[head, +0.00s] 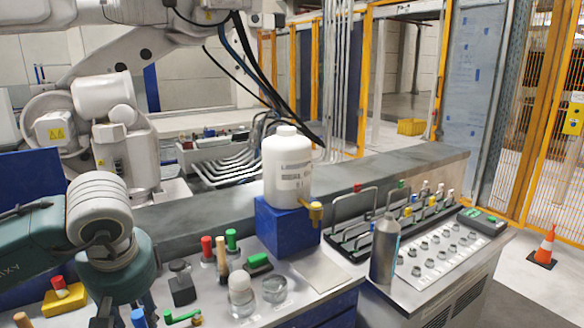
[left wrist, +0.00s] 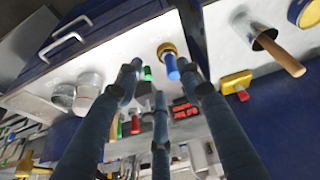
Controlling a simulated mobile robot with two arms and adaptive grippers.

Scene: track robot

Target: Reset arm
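My left arm comes in from the left in the head view, its grey and teal wrist (head: 118,265) above the near left part of the console. Its fingers are mostly hidden or cut off at the bottom edge there. In the left wrist view the dark blue fingers of my left gripper (left wrist: 158,78) stand apart, with nothing held between them. A blue knob in a brass ring (left wrist: 171,66) shows between the fingertips; I cannot tell how far off it is. My right gripper is in neither view.
The console carries a white jug on a blue block (head: 284,228), a grey metal bottle (head: 384,250), red and green knobs (head: 231,240), a yellow block with a red button (head: 64,298) and a switch panel (head: 445,255). A large white robot arm (head: 110,105) stands behind. An orange cone (head: 545,246) stands right.

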